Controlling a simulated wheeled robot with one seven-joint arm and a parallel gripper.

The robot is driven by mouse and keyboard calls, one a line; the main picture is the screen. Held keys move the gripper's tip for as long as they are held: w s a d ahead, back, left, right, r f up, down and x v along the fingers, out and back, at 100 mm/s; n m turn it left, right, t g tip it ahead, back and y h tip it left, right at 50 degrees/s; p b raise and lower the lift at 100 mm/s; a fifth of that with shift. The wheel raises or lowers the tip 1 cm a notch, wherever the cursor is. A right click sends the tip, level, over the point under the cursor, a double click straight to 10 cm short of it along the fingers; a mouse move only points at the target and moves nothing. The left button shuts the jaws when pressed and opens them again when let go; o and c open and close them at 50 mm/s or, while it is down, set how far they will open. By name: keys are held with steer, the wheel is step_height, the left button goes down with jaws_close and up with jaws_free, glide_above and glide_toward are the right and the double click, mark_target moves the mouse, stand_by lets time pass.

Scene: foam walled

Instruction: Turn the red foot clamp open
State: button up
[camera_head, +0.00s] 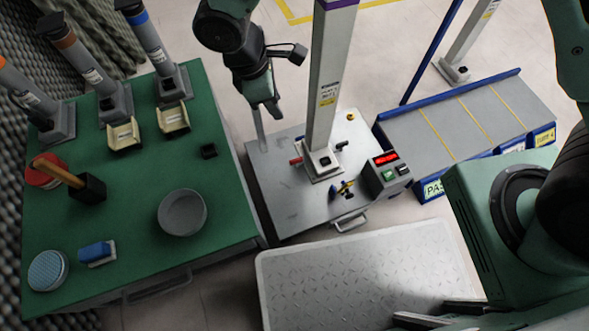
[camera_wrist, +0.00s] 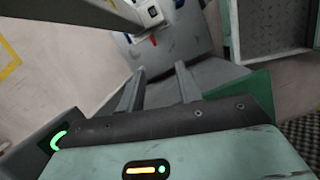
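The red foot clamp (camera_head: 296,160) is a small red-tipped lever at the left side of the foot of a tall grey post (camera_head: 325,85). The post stands on a grey metal table. In the wrist view the red clamp (camera_wrist: 154,41) shows small, beyond the fingertips. My gripper (camera_head: 268,112) hangs above the left back part of that table, up and left of the clamp and apart from it. In the wrist view my gripper (camera_wrist: 158,72) has its two fingers spread, with nothing between them. The clamp's exact angle is too small to tell.
A black lever (camera_head: 341,146) sits right of the post foot. A control box (camera_head: 385,175) with a red display stands at the table's right. A green bench (camera_head: 140,185) with posts and a bowl is left, a grey conveyor-like table (camera_head: 465,120) right. A metal platform (camera_head: 360,280) is in front.

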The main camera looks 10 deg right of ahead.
mark_target(296, 160)
step_height(296, 160, down, 20)
steer(key=w+a+n+h+b, duration=0.1)
steer(key=w+n+b, duration=0.2)
steer(key=b, duration=0.5)
steer(key=shift+t, duration=0.5)
steer(key=b+x, duration=0.9)
steer(key=x, duration=0.8)
steer(key=shift+s, duration=0.1)
jaws_close()
